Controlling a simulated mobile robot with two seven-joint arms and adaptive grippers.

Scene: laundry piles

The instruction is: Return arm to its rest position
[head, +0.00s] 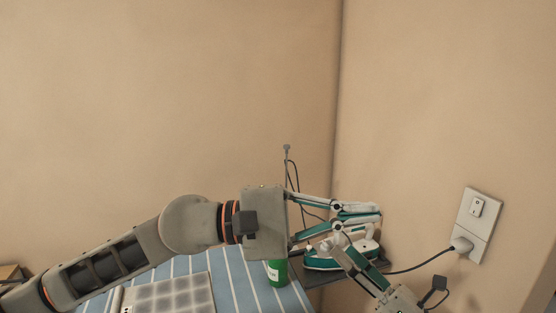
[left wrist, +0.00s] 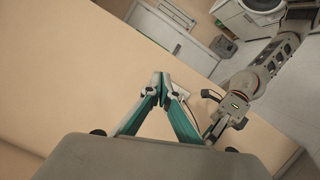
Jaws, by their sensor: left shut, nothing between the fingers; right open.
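My left arm reaches in from the left in the head view, stretched out over the striped board. Its gripper (head: 376,212) is shut with nothing in it, in front of the wall corner and just above the iron. In the left wrist view its fingertips (left wrist: 160,78) meet, empty. My right gripper (head: 335,240) comes up from the lower right, close below the left one, and overlaps the iron in the picture. It is open and empty. In the left wrist view my right arm (left wrist: 250,85) lies to the right.
A blue striped board (head: 240,277) carries a grey checked cloth (head: 170,296) and a green bottle (head: 278,272). A white and teal iron (head: 325,262) stands at its right end, partly hidden. A cord runs to a wall socket (head: 479,211). Walls close in behind and right.

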